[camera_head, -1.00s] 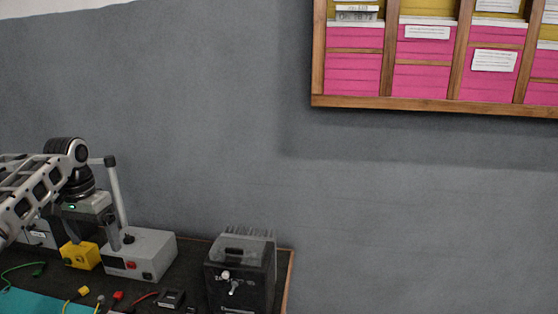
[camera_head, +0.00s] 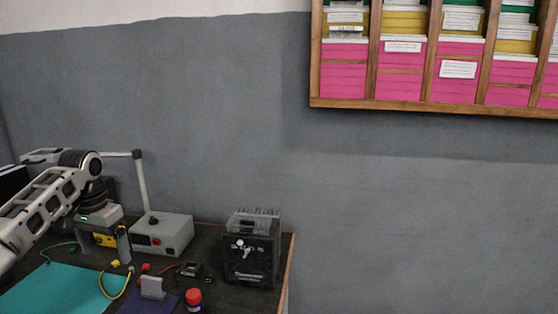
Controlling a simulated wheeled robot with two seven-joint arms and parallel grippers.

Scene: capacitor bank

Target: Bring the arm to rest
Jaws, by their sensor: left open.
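My left arm (camera_head: 45,205) comes in from the left edge of the head view and bends down over the workbench. My left gripper (camera_head: 104,245) points down, with its two fingers apart and nothing visibly held between them. A yellow box (camera_head: 104,240) shows between and behind the fingers, partly hidden by them. Whether the fingers touch the box or the bench cannot be told. My right gripper is not in view.
A grey box (camera_head: 165,235) with a red part stands right of the gripper, near a grey pole (camera_head: 141,182). A black device (camera_head: 251,254) is at the bench's right. Cables, a teal mat (camera_head: 60,290), a red-capped jar (camera_head: 194,301) and small parts lie in front. Shelves (camera_head: 400,103) hang upper right.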

